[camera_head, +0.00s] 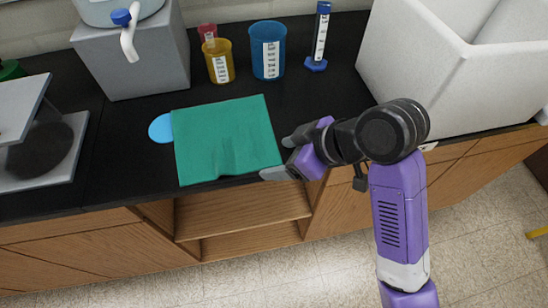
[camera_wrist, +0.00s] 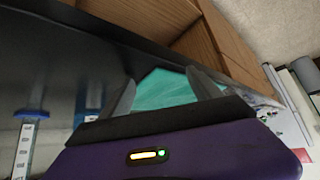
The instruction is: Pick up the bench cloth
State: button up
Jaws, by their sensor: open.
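The bench cloth (camera_head: 228,137) is a green, roughly square sheet lying on the black bench top, with its near edge close to the bench's front edge. My gripper (camera_head: 276,157) is at the right edge of the cloth in the head view, jaws apart, fingers pointing left toward it. In the wrist view the cloth (camera_wrist: 167,88) shows between the two open fingertips (camera_wrist: 160,88). Nothing is seen held between the fingers. I cannot tell whether the fingers touch the cloth.
A light blue disc (camera_head: 160,127) lies partly under the cloth's left side. Behind are a yellow beaker (camera_head: 219,62), a blue beaker (camera_head: 268,50) and a graduated cylinder (camera_head: 319,38). A white basin (camera_head: 425,75) stands right; a grey device (camera_head: 40,150) stands left. Open shelves (camera_head: 240,212) lie below.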

jog(key=shift+c, duration=0.5)
grip_shut()
dwell(0.3)
notch_tip(320, 180, up, 12)
jog(key=p, duration=1.1)
